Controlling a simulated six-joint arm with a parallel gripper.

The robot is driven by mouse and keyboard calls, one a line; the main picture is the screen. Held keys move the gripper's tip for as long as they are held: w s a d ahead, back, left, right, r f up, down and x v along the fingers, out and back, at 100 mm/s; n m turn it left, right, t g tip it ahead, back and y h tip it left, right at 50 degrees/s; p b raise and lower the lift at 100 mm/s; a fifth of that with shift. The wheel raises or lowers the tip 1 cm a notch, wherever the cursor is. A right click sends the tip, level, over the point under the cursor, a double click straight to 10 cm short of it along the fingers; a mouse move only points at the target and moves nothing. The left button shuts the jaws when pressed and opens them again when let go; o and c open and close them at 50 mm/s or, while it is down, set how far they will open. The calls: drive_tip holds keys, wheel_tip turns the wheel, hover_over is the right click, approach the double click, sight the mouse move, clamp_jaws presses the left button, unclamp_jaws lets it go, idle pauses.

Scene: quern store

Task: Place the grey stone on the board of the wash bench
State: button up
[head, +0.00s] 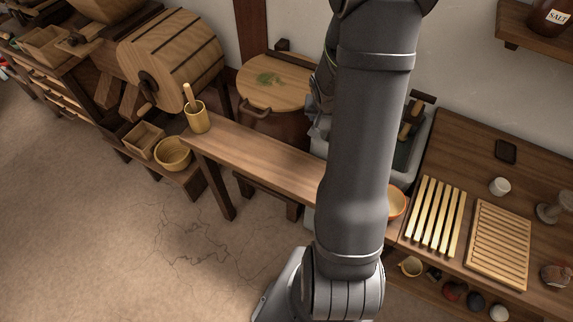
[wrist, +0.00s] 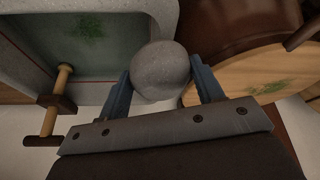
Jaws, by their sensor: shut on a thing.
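The grey stone (wrist: 160,62) is round and sits between the two blue fingers of my gripper (wrist: 160,76) in the wrist view. My gripper is shut on it, above the gap between a grey stone basin (wrist: 160,12) and a round wooden lid (wrist: 250,85). In the head view my arm hides the stone and most of the gripper. A slatted wooden board (head: 500,245) lies on the wooden bench (head: 470,150) at the right. I cannot tell for sure whether it is the wash bench's board.
The basin (head: 425,140), holding a wooden-handled tool, is partly behind my arm. A lidded tub (head: 270,85) stands left of it. A long plank (head: 260,160) has a free top, with a mortar (head: 197,120) at its end.

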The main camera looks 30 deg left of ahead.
sight(277, 160)
drive_tip(key=s+a+f+n, duration=0.1)
drive_tip(key=s+a, duration=0.1)
drive_tip(key=s, duration=0.2)
drive_tip(key=s+a+f+n+y, duration=0.1)
drive_tip(key=s+a+f+n, duration=0.1)
drive_tip(key=s, duration=0.3)
drive_tip(key=s+a+f+n+g+y, duration=0.1)
drive_tip(key=s+a+f, duration=0.1)
drive_tip(key=s+a, duration=0.2)
drive_tip(key=shift+s+f+n, duration=0.2)
drive_tip(key=shift+s+n, duration=0.2)
drive_tip(key=shift+s, duration=0.1)
drive_tip(key=shift+s+a+f, duration=0.1)
drive_tip(key=shift+s+f, duration=0.1)
drive_tip(key=shift+f, duration=0.05)
drive_tip(key=shift+w+f, duration=0.1)
drive_tip(key=shift+f, duration=1.2)
drive_tip(key=shift+f, duration=0.1)
drive_tip(key=o, duration=1.2)
